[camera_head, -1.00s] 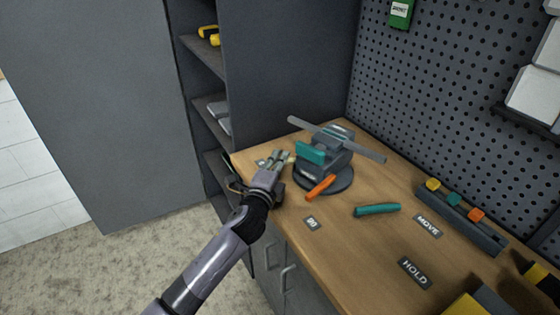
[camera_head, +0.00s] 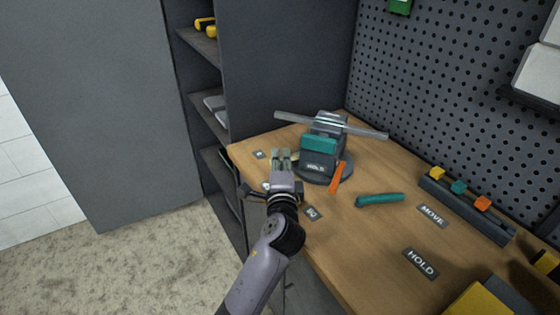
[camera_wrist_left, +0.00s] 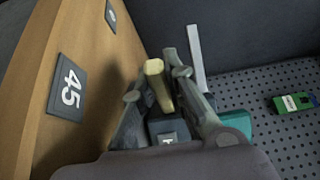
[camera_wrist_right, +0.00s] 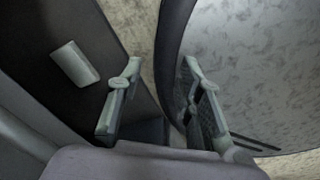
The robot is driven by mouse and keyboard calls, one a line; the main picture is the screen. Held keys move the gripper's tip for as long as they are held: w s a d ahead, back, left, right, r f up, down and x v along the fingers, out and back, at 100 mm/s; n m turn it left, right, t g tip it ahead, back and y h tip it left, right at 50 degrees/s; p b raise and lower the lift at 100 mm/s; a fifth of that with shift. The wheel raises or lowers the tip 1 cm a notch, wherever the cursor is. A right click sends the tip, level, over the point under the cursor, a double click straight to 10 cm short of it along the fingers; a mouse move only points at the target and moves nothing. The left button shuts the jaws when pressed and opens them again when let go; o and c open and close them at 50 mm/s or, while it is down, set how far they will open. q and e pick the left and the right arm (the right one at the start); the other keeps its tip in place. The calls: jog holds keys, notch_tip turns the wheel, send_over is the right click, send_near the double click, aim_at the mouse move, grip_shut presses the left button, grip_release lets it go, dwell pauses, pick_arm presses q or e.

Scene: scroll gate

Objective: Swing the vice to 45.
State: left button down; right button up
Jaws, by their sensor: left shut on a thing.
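The vice (camera_head: 320,150), grey with a teal jaw block, stands on a round base at the workbench's far end. A long grey bar (camera_head: 358,128) lies across it, and an orange lever (camera_head: 338,177) sits at the base's right. My left gripper (camera_head: 281,155) is at the vice's left side, shut on a yellow grip (camera_wrist_left: 157,84). The 45 plate (camera_wrist_left: 70,87) is on the bench beside that gripper in the left wrist view. A 90 plate (camera_head: 312,213) lies nearer the front edge. My right gripper (camera_wrist_right: 159,76) is open and empty, away from the bench.
A teal handle (camera_head: 379,199) lies loose right of the vice. A pegboard (camera_head: 450,90) rises behind, and a shelf cabinet (camera_head: 212,110) stands left.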

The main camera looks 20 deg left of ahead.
pick_arm(q)
jog(key=shift+f, duration=0.2)
jog(key=c, duration=1.6)
grip_release()
jog(key=shift+r, duration=0.15)
jog(key=shift+s+d, duration=0.1)
jog(key=shift+s, duration=0.05)
jog(key=v, duration=1.1)
jog(key=shift+s+d, duration=0.15)
jog(key=shift+s, duration=0.2)
